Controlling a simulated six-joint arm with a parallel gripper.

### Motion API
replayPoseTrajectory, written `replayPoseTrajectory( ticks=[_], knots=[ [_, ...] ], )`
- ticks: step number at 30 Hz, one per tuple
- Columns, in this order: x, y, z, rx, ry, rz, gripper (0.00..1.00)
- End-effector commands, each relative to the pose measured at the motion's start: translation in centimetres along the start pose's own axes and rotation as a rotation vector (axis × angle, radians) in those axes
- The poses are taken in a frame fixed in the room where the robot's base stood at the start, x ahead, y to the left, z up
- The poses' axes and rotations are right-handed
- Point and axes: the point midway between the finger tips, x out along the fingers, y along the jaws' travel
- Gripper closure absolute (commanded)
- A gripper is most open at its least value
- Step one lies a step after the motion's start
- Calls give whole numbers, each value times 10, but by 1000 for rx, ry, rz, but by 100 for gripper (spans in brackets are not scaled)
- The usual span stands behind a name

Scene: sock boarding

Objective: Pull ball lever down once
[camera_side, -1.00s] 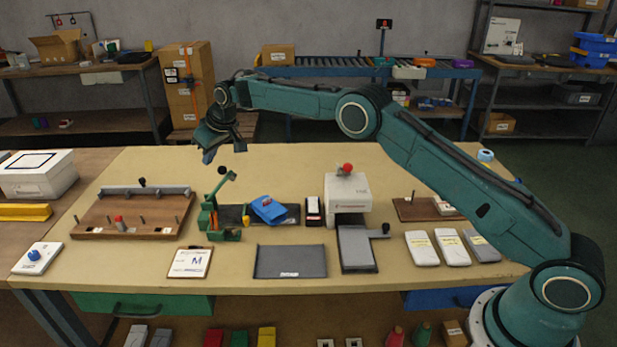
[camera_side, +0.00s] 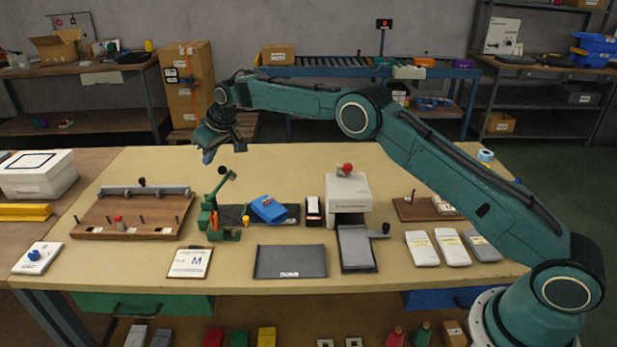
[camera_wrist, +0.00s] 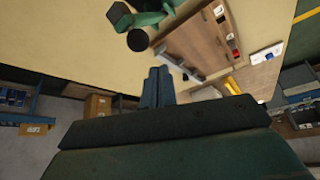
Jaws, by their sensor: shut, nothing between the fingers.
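The ball lever is a green arm with a black ball (camera_side: 222,170) at its raised end. It rises up and to the right from a green press (camera_side: 212,215) at the left centre of the bench. The black ball shows near the top of the wrist view (camera_wrist: 138,40), with green parts beside it. My gripper (camera_side: 208,157) is in the air, slightly above and left of the ball in the side view. Its fingers (camera_wrist: 158,72) are together and empty. A gap shows between them and the ball in both views.
A wooden board with a grey bar (camera_side: 135,213) lies left of the press. A blue folded cloth (camera_side: 268,208) lies on a dark plate to its right. A white machine with a red knob (camera_side: 347,192) stands further right. The bench's far side is clear.

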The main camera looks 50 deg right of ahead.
Motion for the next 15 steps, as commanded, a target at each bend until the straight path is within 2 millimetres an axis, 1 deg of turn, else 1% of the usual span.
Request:
replayPoseTrajectory(
  ticks=[15],
  knots=[
    [7,0,4,0,0,0,100]
  ],
)
